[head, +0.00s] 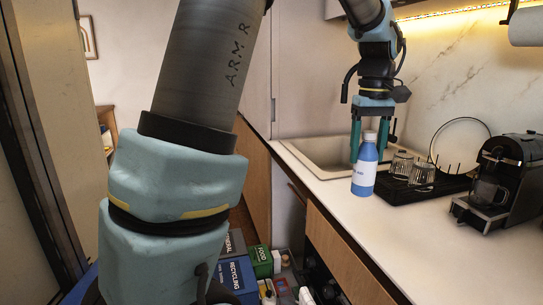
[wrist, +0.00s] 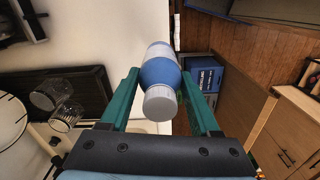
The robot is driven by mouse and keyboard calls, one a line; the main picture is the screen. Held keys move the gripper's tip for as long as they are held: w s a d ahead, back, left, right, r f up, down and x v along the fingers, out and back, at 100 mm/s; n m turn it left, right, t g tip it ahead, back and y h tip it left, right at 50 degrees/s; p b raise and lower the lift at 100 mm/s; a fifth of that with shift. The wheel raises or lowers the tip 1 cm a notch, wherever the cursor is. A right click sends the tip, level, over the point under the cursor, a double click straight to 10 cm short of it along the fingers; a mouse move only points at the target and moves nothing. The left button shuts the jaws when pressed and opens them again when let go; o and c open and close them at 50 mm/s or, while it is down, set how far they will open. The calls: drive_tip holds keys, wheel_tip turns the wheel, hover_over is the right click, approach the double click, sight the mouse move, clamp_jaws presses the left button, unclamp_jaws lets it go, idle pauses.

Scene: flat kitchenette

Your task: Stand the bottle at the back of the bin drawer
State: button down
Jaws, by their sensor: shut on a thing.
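In the wrist view the bottle (wrist: 160,72) sits between the two green fingers (wrist: 160,98). The bin drawer stands open low down, with a blue recycling bin (head: 238,277) and a green food bin (head: 261,261). My arm hides part of the drawer.
A black drying rack (head: 400,190) with glasses (head: 421,173) and a plate is just right of the bottle. A coffee machine (head: 507,175) stands further right. The sink (head: 325,152) is behind.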

drive_tip(key=w+a+f, duration=0.3)
drive_tip(key=a+f, duration=0.7)
drive_tip(key=w+a+f+m, duration=0.1)
drive_tip(key=w+a+f, duration=0.1)
drive_tip(key=a+f, duration=0.8)
drive_tip(key=w+a+f, duration=0.3)
drive_tip(key=a+f, duration=0.7)
drive_tip(key=a, duration=0.1)
drive_tip(key=shift+w+a+f, duration=0.15)
drive_tip(key=shift+w+a, duration=0.05)
drive_tip(key=shift+w, duration=0.1)
drive_tip(key=shift+f, duration=0.1)
